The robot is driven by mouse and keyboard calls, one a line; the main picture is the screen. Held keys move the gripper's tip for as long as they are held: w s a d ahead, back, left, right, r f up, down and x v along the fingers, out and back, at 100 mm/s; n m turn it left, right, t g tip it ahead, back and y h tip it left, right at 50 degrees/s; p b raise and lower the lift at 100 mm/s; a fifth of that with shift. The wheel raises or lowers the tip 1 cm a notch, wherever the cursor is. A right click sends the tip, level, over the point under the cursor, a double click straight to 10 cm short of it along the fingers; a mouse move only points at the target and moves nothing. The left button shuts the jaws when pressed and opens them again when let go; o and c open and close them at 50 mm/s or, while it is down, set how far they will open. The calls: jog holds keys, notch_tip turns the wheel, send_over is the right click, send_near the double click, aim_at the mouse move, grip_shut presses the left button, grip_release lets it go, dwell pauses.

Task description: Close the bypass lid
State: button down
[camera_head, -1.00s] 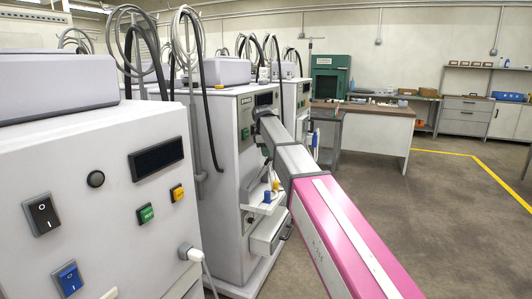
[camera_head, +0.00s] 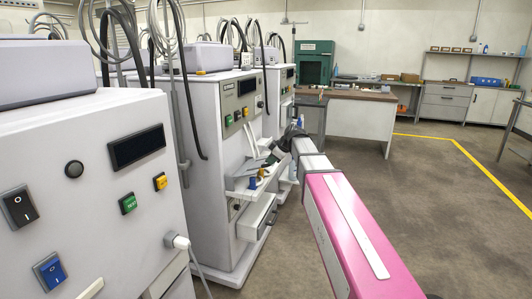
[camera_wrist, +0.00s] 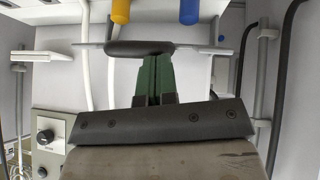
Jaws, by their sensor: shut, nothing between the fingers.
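I cannot single out the bypass lid with certainty. A pale tilted plate (camera_head: 249,147) shows on the front of the middle white machine (camera_head: 205,120), close to my gripper (camera_head: 268,157). In the wrist view my gripper (camera_wrist: 153,62) has its two green fingers together with nothing between them. Their tips are at a dark rounded piece (camera_wrist: 140,48) on a thin grey edge. I cannot tell whether they touch it. A yellow connector (camera_wrist: 121,11) and a blue connector (camera_wrist: 189,12) show just beyond the fingers. My arm hides part of the machine front.
A white ledge (camera_head: 238,193) and a drawer box (camera_head: 256,219) stick out of the machine front. A nearer machine (camera_head: 90,190) with switches stands at left. Hoses and a grey pole (camera_head: 176,100) rise between them. Open floor (camera_head: 440,220) lies at right.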

jog(key=shift+y, duration=0.5)
jog(key=f, duration=0.1)
jog(key=d+f, duration=0.1)
jog(key=f, duration=0.2)
jog(key=shift+s+d+f, duration=0.25)
jog(key=shift+s+f, duration=0.05)
